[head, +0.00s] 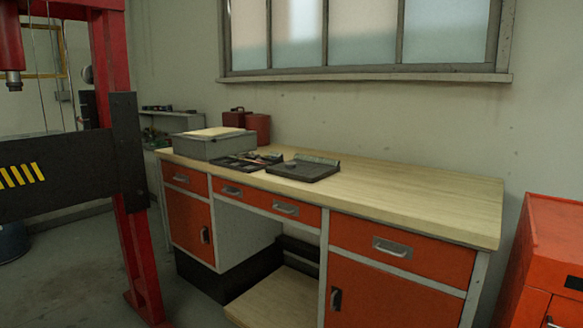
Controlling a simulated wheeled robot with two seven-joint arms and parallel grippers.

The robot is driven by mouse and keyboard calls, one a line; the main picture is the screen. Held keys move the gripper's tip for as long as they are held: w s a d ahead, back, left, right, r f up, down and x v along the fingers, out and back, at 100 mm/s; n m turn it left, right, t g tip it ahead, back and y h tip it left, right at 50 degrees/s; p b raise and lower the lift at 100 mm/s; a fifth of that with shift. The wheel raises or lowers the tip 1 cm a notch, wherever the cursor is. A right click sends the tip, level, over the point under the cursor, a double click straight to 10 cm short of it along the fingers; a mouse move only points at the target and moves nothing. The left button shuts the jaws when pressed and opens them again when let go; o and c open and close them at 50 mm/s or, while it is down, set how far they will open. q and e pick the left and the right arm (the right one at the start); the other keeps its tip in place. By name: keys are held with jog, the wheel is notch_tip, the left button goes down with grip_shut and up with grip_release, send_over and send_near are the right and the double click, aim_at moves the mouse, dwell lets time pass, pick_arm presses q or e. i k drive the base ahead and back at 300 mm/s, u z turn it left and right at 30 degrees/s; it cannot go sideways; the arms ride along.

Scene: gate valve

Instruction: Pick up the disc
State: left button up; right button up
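I cannot make out a disc for certain. A dark flat tray (308,172) lies on the wooden top of the workbench (410,199). A small grey piece (290,164) sits at its left part, too small to identify. Left of it lies a second dark tray (234,165) with several small items that I cannot tell apart. Neither of my grippers is in view.
A grey box (205,147) and red canisters (258,127) stand at the bench's far left end. The bench top's right half is clear. A red press frame (110,60) stands at left, an orange cabinet (555,250) at right. Open floor (75,280) lies at lower left.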

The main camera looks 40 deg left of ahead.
aim_at(289, 165)
jog(key=k, duration=0.65)
jog(key=u, duration=0.85)
jog(key=i, duration=1.55)
jog(key=u, duration=0.7)
